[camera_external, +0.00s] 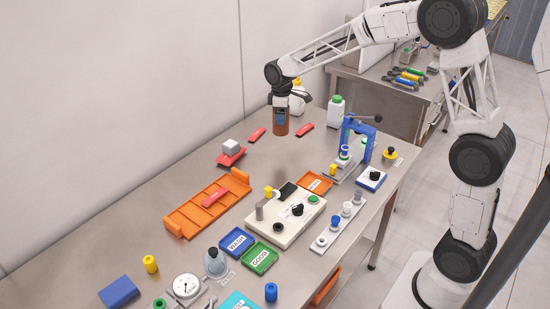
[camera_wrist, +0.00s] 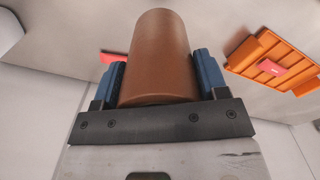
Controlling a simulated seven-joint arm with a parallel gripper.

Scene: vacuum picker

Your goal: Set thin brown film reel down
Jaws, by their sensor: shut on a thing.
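The brown film reel (camera_external: 281,128) shows as a plain brown cylinder hanging upright under my gripper (camera_external: 281,115) toward the back of the table. In the wrist view the reel (camera_wrist: 158,60) sits between the two blue finger pads of my gripper (camera_wrist: 160,78), which is shut on it from both sides. A faint dark patch on the table below and in front of it looks like its shadow, so the reel seems to be above the surface. The exact height cannot be told.
Red pieces (camera_external: 257,134) (camera_external: 305,130) lie on either side of the reel. A white bottle with a green cap (camera_external: 336,110) stands to the right. An orange rack (camera_external: 185,219), a cream control box (camera_external: 262,228) and a blue press (camera_external: 346,130) stand nearer.

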